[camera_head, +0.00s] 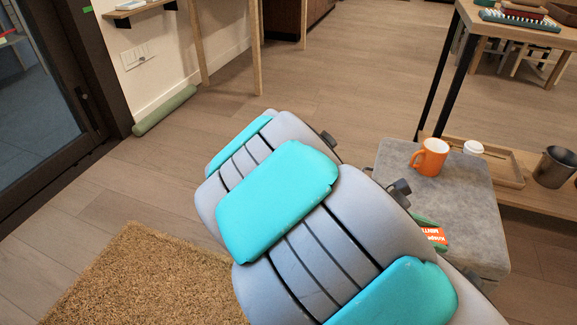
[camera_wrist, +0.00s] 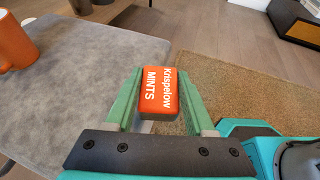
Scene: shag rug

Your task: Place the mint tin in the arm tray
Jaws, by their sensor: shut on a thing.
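The mint tin (camera_wrist: 160,92) is a small orange-red box with white "Krispelow MINTS" lettering. My gripper (camera_wrist: 157,100) has its green fingers shut on the tin's two sides. The tin (camera_head: 435,236) also shows in the head view, partly behind my arm, over the near left edge of a grey upholstered block (camera_head: 465,205). In the wrist view the tin is close to the block's edge, with rug beyond it. A shallow wooden tray (camera_head: 513,172) lies behind the block; I cannot tell whether it is the arm tray.
An orange mug (camera_head: 430,157) and a white cup (camera_head: 473,147) are at the block's far side. A metal cup (camera_head: 555,166) stands on the wooden shelf at right. A tan shag rug (camera_head: 150,280) covers the floor at lower left. A black-legged table stands at upper right.

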